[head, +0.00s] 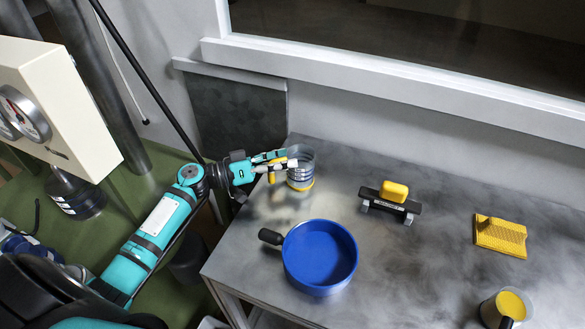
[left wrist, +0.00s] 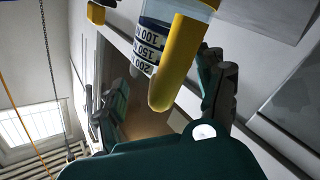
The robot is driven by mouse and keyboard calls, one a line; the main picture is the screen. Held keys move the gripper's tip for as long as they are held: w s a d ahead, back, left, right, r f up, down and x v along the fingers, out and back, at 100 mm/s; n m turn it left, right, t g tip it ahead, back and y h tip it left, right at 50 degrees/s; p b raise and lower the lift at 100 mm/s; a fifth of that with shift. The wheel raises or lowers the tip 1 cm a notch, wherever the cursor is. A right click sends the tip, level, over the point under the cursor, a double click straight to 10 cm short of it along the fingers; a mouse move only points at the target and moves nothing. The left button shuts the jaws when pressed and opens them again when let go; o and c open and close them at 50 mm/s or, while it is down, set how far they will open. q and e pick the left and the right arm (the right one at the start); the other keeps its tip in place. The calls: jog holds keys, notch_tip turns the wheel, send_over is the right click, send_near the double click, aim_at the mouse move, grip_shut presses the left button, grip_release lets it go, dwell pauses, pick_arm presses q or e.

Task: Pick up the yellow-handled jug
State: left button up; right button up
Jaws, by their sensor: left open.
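The yellow-handled jug (head: 301,174) is a clear, dark-banded vessel with a yellow base, upright near the table's back left corner. Its yellow handle (head: 271,172) faces left, toward my left gripper (head: 284,158). The left gripper is open, its fingers reaching in at the handle side. In the left wrist view, the handle (left wrist: 177,62) hangs large between the two spread fingers, with the jug's marked wall (left wrist: 148,47) behind it. I cannot tell whether a finger touches the handle. My right gripper is not in view.
A blue pan (head: 320,256) with a black handle stands in front of the jug. A black stand with a yellow block (head: 394,191), a yellow textured pad (head: 500,236) and a cup with a yellow top (head: 510,306) are to the right. A wall and ledge (head: 400,76) run behind.

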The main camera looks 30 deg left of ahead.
pick_arm(q)
jog(key=c, duration=1.4)
jog(key=shift+s+f, duration=0.1)
grip_shut()
notch_tip(320, 180, up, 10)
jog(key=shift+r+b, duration=0.1)
jog(key=shift+b, duration=0.4)
